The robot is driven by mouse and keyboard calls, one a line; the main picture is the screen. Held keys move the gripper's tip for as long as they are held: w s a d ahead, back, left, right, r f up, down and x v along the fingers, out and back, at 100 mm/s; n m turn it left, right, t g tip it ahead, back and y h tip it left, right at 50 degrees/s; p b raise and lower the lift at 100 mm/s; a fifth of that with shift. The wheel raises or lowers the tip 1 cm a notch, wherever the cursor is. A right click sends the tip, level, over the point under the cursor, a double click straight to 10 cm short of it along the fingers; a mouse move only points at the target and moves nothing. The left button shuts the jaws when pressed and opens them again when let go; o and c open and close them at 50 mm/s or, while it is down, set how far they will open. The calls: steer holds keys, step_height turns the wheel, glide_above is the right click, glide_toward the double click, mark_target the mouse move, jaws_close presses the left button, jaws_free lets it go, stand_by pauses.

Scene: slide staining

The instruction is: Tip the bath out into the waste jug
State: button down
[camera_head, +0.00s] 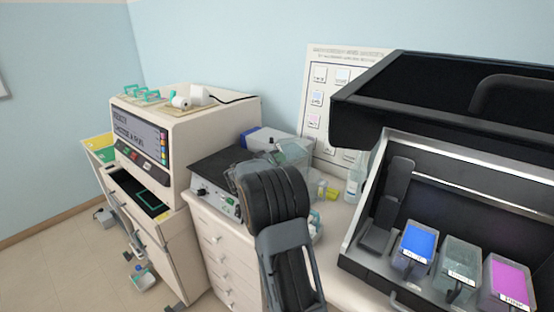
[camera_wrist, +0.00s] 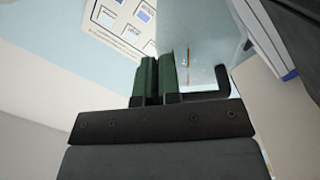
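My gripper (camera_wrist: 159,78) has its green fingers close together at the black handle (camera_wrist: 214,93) of a clear bath (camera_wrist: 205,35). The bath is held up off the bench. In the head view the clear bath (camera_head: 292,153) shows just beyond my arm, above the bench, and looks tilted. A few small drops or specks show on its wall in the wrist view; how much liquid is inside I cannot tell. My arm hides the fingers in the head view. I cannot pick out the waste jug for certain; it may be hidden behind my arm.
A black-lidded stainer (camera_head: 440,105) stands open at right with blue (camera_head: 416,245), greyish (camera_head: 458,262) and magenta (camera_head: 508,280) baths. A clear bottle (camera_head: 356,180) stands beside it. A grey device (camera_head: 215,190) and a large beige machine (camera_head: 190,130) are at left. A poster (camera_head: 318,100) is behind.

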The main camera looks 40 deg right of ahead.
steer(key=m, duration=0.2)
steer(key=s+f+m+b, duration=0.1)
steer(key=shift+s+d+f+m+b, duration=0.15)
steer(key=shift+m+b, duration=0.15)
steer(key=shift+m, duration=0.1)
steer(key=shift+s+d+f+m+y+b, duration=0.1)
steer(key=shift+s+f+m+y+b, duration=0.25)
steer(key=shift+b, duration=1.4)
steer(key=shift+s+f+m+h+b, duration=0.15)
steer(key=shift+m+b, duration=0.45)
steer(key=shift+b, duration=1.2)
steer(key=shift+s+d+f+m+y+b, duration=0.15)
steer(key=shift+f+m+b, duration=0.25)
steer(key=shift+b, duration=1.35)
steer(key=shift+a+r, duration=0.1)
steer(key=shift+r, duration=0.05)
steer(key=shift+w+r+n+t, duration=0.25)
steer(key=shift+r+n+t, duration=0.15)
steer(key=shift+n, duration=0.15)
steer(key=shift+w+a+r+n+p, duration=0.1)
steer(key=shift+w+r+n+p, duration=0.1)
steer(key=shift+r+n+p, duration=0.35)
steer(key=shift+w+n+p, duration=0.2)
steer(key=shift+n+p, duration=0.15)
steer(key=shift+n, duration=0.2)
